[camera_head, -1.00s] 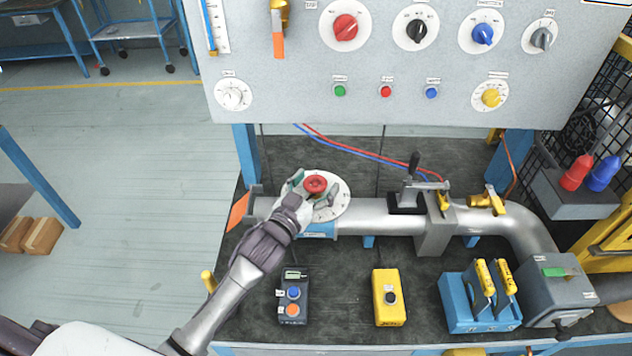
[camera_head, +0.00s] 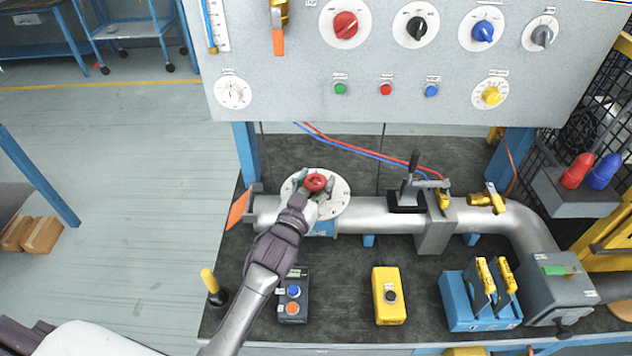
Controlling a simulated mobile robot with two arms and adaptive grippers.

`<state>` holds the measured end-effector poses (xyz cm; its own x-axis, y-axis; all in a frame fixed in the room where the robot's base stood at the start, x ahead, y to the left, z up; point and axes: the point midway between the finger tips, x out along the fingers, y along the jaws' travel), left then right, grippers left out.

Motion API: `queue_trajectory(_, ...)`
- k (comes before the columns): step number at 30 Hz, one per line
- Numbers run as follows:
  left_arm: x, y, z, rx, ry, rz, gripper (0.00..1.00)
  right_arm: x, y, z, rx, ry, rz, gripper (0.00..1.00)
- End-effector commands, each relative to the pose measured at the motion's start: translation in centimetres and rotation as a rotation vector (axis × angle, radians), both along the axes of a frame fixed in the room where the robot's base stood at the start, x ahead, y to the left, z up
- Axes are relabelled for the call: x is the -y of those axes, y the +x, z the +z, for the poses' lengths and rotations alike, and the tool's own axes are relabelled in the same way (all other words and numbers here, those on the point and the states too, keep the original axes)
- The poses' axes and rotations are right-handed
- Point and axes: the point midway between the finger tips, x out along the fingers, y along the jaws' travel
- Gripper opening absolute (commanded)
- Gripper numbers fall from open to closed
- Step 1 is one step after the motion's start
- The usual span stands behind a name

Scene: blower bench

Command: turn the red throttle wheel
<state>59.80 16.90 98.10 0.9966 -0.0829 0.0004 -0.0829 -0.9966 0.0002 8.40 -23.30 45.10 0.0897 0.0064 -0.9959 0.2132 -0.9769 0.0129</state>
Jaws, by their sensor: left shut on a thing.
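The red throttle wheel (camera_head: 315,182) sits above a white round dial plate (camera_head: 337,205) on the silver pipe, at the left part of the bench. My left gripper (camera_head: 315,186) reaches up to it from below, with its fingers on either side of the wheel, shut on it. The gripper and wrist hide part of the dial's lower left side. My right gripper does not show.
A pendant box with blue and orange buttons (camera_head: 293,305) and a yellow box (camera_head: 389,296) stand in front of the pipe. A black lever (camera_head: 411,175) stands to the right. A blue switch block (camera_head: 468,304) is at front right. The grey panel (camera_head: 290,75) rises behind.

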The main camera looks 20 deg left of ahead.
Motion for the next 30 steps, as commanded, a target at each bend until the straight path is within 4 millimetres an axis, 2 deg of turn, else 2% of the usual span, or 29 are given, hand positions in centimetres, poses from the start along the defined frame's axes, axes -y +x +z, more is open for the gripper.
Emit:
queue_trajectory(10, 0.0, 0.0, 0.1, 0.001, 0.000, 0.012, 0.21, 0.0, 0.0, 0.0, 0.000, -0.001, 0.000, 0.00)
queue_trajectory(11, 0.0, 0.0, 0.1, 0.001, 0.000, 0.012, 0.58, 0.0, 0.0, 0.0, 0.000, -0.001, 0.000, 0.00)
queue_trajectory(15, 0.0, 0.0, 0.1, 0.001, 0.000, 0.011, 0.81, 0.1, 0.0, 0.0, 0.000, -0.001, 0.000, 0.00)
queue_trajectory(26, 0.0, -0.2, 0.0, -0.001, 0.001, 0.011, 0.82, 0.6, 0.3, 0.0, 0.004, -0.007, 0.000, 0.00)
queue_trajectory(30, -0.1, -1.7, -0.1, -0.002, 0.001, 0.011, 0.82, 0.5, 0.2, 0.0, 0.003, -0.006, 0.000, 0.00)
